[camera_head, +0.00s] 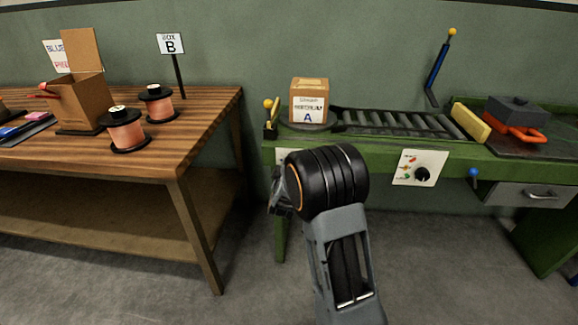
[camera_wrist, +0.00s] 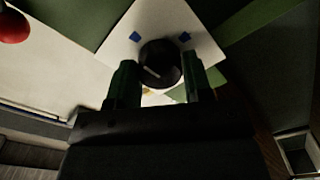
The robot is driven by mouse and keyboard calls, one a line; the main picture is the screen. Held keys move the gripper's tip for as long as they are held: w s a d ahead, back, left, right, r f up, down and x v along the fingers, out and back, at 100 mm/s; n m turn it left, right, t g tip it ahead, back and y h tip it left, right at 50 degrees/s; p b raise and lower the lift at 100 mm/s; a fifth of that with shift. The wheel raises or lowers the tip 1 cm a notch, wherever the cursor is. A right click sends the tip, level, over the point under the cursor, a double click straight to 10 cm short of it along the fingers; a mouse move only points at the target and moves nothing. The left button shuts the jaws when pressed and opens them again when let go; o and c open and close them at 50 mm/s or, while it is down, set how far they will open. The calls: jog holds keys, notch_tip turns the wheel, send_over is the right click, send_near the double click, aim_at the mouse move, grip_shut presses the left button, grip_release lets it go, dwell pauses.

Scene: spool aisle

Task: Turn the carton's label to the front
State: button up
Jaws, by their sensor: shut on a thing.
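The carton (camera_head: 309,97) is a small tan box on a dark round plate (camera_head: 291,126) at the left end of the green bench. Its white label, marked with a blue "A", faces my head camera. In the wrist view my gripper (camera_wrist: 158,80) is shut on a black round knob (camera_wrist: 160,62) with a pale pointer line. The knob sits on a white plate (camera_wrist: 190,20) with blue marks. In the head view my gripper (camera_head: 279,192) is low at the bench's front left, partly behind my arm. The knob it holds is hidden there.
A roller track (camera_head: 400,123) runs right from the carton. A wooden table (camera_head: 190,150) with copper spools (camera_head: 126,133) and an open box stands left. Open floor lies between.

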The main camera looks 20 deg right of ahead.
dwell(0.4)
jog(key=o, duration=0.9)
jog(key=p+v, duration=0.2)
jog(key=v, duration=1.2)
jog(key=shift+w, duration=0.1)
jog(key=s+a+r+m+g+y+p, duration=0.1)
jog(key=a+r+g+y+p, duration=0.2)
jog(key=r+p, duration=0.4)
jog(key=s+a+r+m+g+y+p, duration=0.1)
jog(key=a+r+y+p, duration=0.2)
jog(key=r+y+p, duration=0.4)
jog(key=s+r+m+g+p, duration=0.1)
jog(key=s+r+g+p, duration=0.1)
jog(key=s+r, duration=0.3)
jog(key=s+r+m+g+p, duration=0.1)
jog(key=s+r+g+p, duration=0.2)
jog(key=s+r+p, duration=0.1)
jog(key=s+r+m+g+h+p, duration=0.1)
jog(key=s+r+g+p, duration=0.2)
jog(key=s+r, duration=0.3)
jog(key=shift+s+d+p, duration=0.2)
jog(key=shift+s+p, duration=0.25)
jog(key=shift+s, duration=0.15)
